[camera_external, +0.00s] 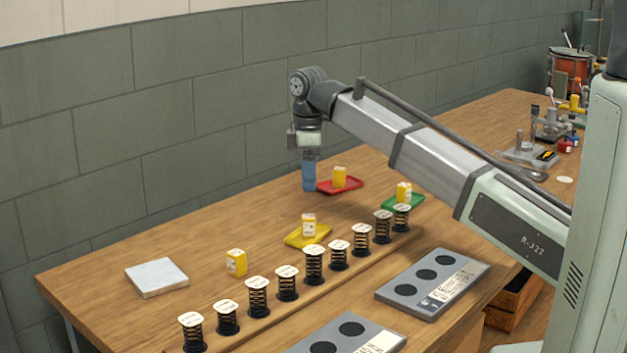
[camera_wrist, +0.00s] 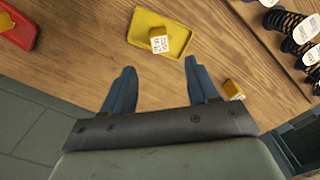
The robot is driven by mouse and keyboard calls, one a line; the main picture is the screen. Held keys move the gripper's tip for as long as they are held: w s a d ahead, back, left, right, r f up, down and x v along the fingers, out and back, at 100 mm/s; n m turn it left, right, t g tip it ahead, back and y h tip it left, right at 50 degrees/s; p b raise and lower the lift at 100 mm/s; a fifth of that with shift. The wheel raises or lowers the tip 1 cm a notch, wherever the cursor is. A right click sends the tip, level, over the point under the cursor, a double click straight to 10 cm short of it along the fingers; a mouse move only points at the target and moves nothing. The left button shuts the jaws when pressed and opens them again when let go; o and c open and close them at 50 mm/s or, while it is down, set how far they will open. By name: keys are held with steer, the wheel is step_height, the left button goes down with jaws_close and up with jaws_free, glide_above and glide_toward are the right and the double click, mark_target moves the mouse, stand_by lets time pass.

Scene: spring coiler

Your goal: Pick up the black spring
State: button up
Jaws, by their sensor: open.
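Several black springs with white round caps stand upright in a row along a wooden strip near the front of the table; one of them is the spring (camera_external: 314,265) near the row's middle. In the wrist view, a few springs (camera_wrist: 285,22) show at the upper right. I cannot tell which single spring the task means. My gripper (camera_external: 309,188) hangs over the back of the table, near the red tray, apart from the springs. In the wrist view its two blue fingers (camera_wrist: 157,75) are spread with nothing between them.
Yellow boxes sit on a red tray (camera_external: 354,186), a yellow tray (camera_external: 294,240) and a green tray (camera_external: 416,204). Another yellow box (camera_external: 236,262) stands on bare wood, near a pale slab (camera_external: 157,277). Grey plates with dark round holes (camera_external: 448,308) lie in front. A wall runs behind.

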steer(key=w+d+r+m, duration=0.1)
steer(key=w+d+m, duration=0.2)
steer(key=w+d, duration=3.1)
steer(key=f+n, duration=0.2)
steer(key=f, duration=0.2)
steer(key=f+n, duration=0.2)
steer(key=f, duration=0.2)
steer(key=shift+w+f, duration=0.2)
steer(key=shift+f, duration=0.05)
steer(key=shift+s+f, duration=0.2)
steer(key=shift+f, duration=2.4)
jaws_close()
